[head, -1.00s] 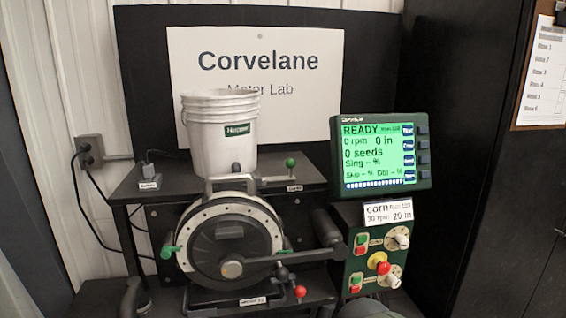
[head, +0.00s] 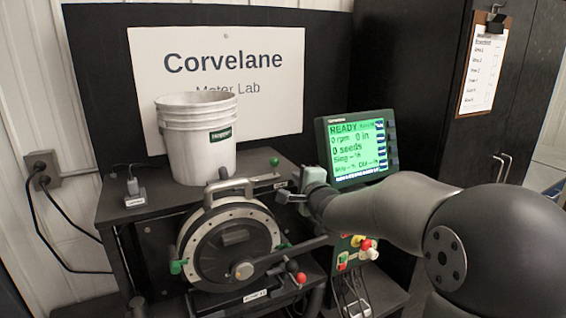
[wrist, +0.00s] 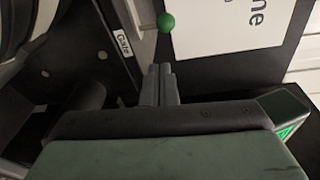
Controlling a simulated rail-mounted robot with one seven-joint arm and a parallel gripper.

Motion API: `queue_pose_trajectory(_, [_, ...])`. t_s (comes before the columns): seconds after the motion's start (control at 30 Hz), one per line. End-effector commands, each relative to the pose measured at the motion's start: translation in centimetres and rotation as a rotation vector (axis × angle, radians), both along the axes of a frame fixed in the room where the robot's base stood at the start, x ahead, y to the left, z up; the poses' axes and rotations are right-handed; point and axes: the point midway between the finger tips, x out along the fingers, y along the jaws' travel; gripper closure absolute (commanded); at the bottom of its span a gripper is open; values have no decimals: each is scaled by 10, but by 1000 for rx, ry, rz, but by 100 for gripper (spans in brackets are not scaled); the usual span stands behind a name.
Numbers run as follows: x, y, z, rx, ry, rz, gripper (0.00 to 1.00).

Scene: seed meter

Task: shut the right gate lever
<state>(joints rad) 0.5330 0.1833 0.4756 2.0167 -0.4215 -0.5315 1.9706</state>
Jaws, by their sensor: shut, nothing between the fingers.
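The gate lever is a pale bar with a green ball knob (head: 275,162) at the right front of the shelf top, above the meter. Its knob also shows at the top of the wrist view (wrist: 166,22), beside a white label reading "Gate" (wrist: 124,43). My gripper (head: 281,196) is shut and empty, just below and in front of the knob in the head view. In the wrist view its closed fingers (wrist: 160,67) point toward the knob, with a gap visible between them in the picture. Whether the fingers touch the lever bar cannot be told.
The round meter (head: 230,248) with its crank arm stands below left of my gripper. A white hopper bucket (head: 197,138) stands on the shelf. The green-screened monitor (head: 357,148) is close behind my wrist. A red knob (head: 301,278) sits lower down. My arm covers part of the control panel.

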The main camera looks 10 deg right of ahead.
Motion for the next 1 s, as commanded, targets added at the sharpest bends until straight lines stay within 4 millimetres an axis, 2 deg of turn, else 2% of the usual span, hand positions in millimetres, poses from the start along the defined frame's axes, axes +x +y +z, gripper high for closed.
queue_pose_trajectory(0.17, [17, 2, 7, 56, -28, 10, 100])
queue_pose_trajectory(0.6, [89, 15, 3, 53, -26, 8, 100])
queue_pose_trajectory(0.8, [101, 17, 1, 51, -26, 8, 100])
queue_pose_trajectory(1.0, [102, 16, 0, 49, -26, 7, 100])
